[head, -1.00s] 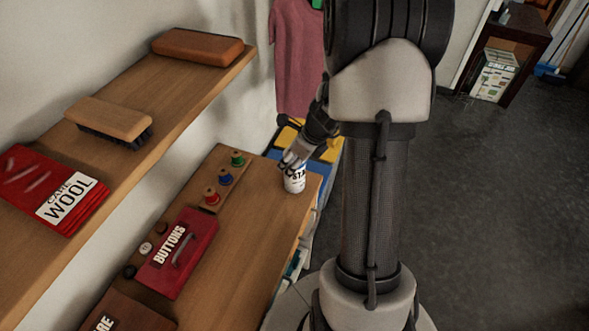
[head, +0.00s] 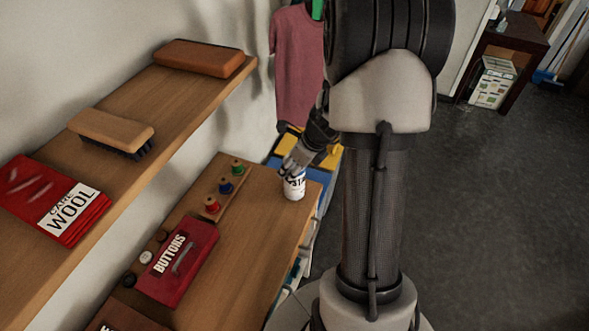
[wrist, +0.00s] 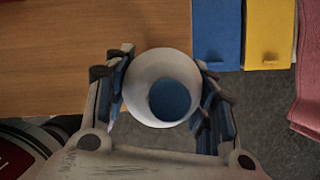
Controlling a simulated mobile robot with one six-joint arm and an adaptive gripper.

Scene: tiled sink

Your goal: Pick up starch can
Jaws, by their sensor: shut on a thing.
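The starch can (head: 294,188) is a small white can with dark lettering, upright at the far right end of the wooden table. My gripper (head: 291,168) comes down on it from above and is shut on it. In the wrist view the starch can (wrist: 160,88) shows from above as a white round rim with a blue centre. The fingers of my gripper (wrist: 163,92) press on its left and right sides. I cannot tell whether the can's base touches the table.
The table (head: 252,225) holds a red buttons box (head: 178,262) and a rack of thread spools (head: 225,187). A pink cloth (head: 297,70) hangs behind. Open floor lies right.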

